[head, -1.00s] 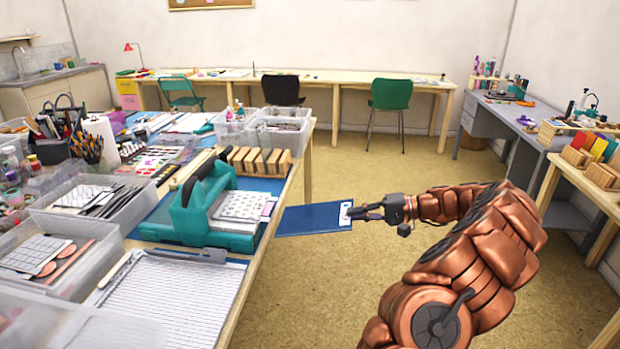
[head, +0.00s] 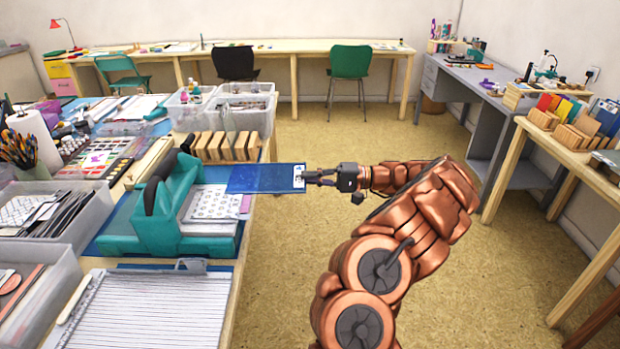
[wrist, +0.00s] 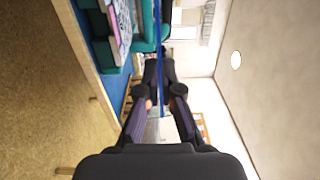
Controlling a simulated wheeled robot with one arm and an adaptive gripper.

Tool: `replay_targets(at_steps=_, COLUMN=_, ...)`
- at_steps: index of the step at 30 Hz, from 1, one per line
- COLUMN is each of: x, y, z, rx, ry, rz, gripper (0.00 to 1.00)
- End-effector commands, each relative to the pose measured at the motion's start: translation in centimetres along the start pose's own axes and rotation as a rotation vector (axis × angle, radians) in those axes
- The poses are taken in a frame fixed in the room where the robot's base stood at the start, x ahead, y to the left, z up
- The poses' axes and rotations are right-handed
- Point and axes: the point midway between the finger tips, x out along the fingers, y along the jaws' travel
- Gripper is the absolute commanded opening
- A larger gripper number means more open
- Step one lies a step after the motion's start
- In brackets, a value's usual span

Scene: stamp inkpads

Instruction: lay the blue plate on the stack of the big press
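The blue plate (head: 264,179) is held flat by its right end in my gripper (head: 306,177). Its left end reaches over the right edge of the worktable, beside the stack. In the wrist view the blue plate (wrist: 158,50) shows edge-on as a thin strip between the fingers of my gripper (wrist: 160,92). The teal big press (head: 160,222) stands on the table, left of the plate. Its stack (head: 212,206), with a patterned grey-white top, lies on the press bed. The plate appears above and slightly behind the stack; the exact height gap is hard to tell.
Wooden blocks in a rack (head: 226,146) stand just behind the press, close to the plate's far side. Clear bins (head: 245,108) stand farther back. A lined white board (head: 150,312) lies in front of the press. The floor right of the table is free.

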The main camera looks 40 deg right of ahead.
Motion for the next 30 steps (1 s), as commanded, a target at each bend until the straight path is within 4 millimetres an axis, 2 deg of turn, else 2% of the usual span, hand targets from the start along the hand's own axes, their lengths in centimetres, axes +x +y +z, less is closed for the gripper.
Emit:
replay_targets(at_steps=2, x=0.0, y=0.4, z=0.2, rx=-0.002, ry=0.001, rz=-0.013, gripper=0.0)
replay_targets(at_steps=30, x=9.1, y=0.7, z=0.2, rx=-0.002, ry=-0.003, rz=-0.011, gripper=0.0)
